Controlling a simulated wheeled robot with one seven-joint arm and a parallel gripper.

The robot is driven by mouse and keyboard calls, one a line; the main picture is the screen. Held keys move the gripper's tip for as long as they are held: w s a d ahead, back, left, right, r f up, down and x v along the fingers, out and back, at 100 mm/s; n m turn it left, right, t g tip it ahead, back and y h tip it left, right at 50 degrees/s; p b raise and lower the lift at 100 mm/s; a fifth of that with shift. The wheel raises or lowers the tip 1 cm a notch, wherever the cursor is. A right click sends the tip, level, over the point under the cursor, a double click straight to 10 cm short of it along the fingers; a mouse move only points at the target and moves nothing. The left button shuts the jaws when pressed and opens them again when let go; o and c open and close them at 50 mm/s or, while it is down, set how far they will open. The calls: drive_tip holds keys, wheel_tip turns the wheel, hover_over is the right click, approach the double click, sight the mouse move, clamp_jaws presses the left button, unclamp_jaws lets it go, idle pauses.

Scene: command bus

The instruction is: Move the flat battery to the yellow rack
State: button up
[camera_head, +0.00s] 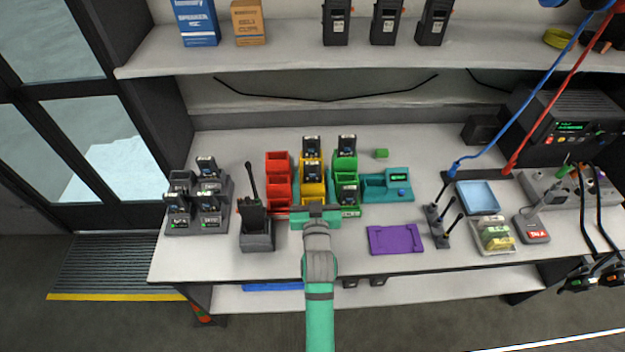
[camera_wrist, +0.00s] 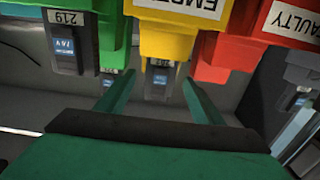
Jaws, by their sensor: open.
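The yellow rack (camera_head: 312,190) stands between the red rack (camera_head: 278,178) and the green rack (camera_head: 346,162). In the wrist view the yellow rack (camera_wrist: 170,42) has a label reading EMPTY, upside down. Dark batteries stand in the yellow rack (camera_head: 311,146) and green rack (camera_head: 347,145); which battery is flat I cannot tell. My teal gripper (camera_head: 316,213) is in front of the yellow rack. In the wrist view my gripper (camera_wrist: 158,84) is open, with a battery (camera_wrist: 160,74) visible between its fingers, apparently beyond them. Nothing is seen held.
A teal tester (camera_head: 374,188) with a lit display stands right of the green rack. A radio (camera_head: 253,215) stands at left beside a grey charger (camera_head: 197,228) holding several batteries. A purple tray (camera_head: 396,239) lies at the front. A shelf (camera_head: 280,57) overhangs the back.

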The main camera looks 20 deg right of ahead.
drive_tip(key=v, duration=1)
drive_tip(key=shift+s, duration=0.4)
drive_tip(key=shift+a, duration=0.1)
drive_tip(key=shift+n+g+y, duration=0.3)
drive_tip(key=shift+n+y, duration=0.1)
drive_tip(key=shift+y, duration=0.3)
drive_tip(key=s+a+f, duration=0.1)
drive_tip(key=s, duration=0.1)
drive_tip(key=s+a+f, duration=0.3)
drive_tip(key=s+a, duration=0.1)
drive_tip(key=s, duration=0.1)
drive_tip(key=shift+s+f, duration=0.1)
drive_tip(key=shift+f, duration=0.15)
drive_tip(key=s+a+y, duration=0.1)
drive_tip(key=s+a, duration=0.2)
drive_tip(key=s, duration=0.5)
drive_tip(key=s+a+n+g+y, duration=0.1)
drive_tip(key=s+a, duration=0.3)
drive_tip(key=s, duration=0.4)
drive_tip(key=s+a+n+y, duration=0.1)
drive_tip(key=s+a, duration=0.2)
drive_tip(key=s, duration=0.5)
drive_tip(key=shift+a+f+y, duration=0.3)
drive_tip(key=shift+a+f, duration=0.1)
